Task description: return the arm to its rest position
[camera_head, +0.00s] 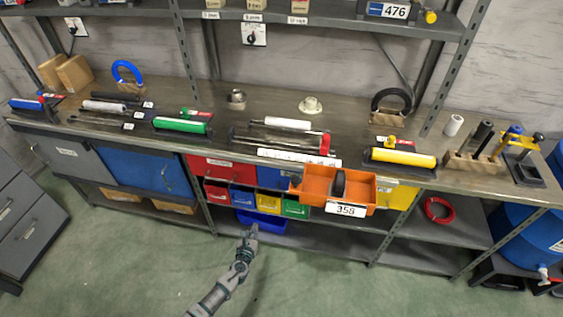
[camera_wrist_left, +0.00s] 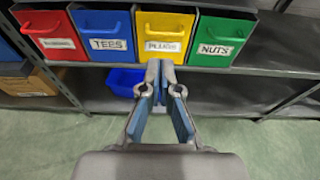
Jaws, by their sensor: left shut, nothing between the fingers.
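My left arm comes in from the bottom of the head view, and its gripper (camera_head: 250,234) is low in front of the shelving, below the small coloured bins. In the left wrist view the gripper's (camera_wrist_left: 160,74) two fingers meet at the tips, shut with nothing between them. The fingertips overlap the yellow PLUGS bin (camera_wrist_left: 163,34) in that view; I cannot tell the gap between them. My right gripper is not in view.
A blue tray (camera_wrist_left: 124,79) sits on the shelf below the bins. An orange open bin (camera_head: 318,182) marked 358 juts out at the bench's front edge. The bench (camera_head: 225,143) holds several coloured cylinders and tools. The green floor (camera_head: 120,265) is clear.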

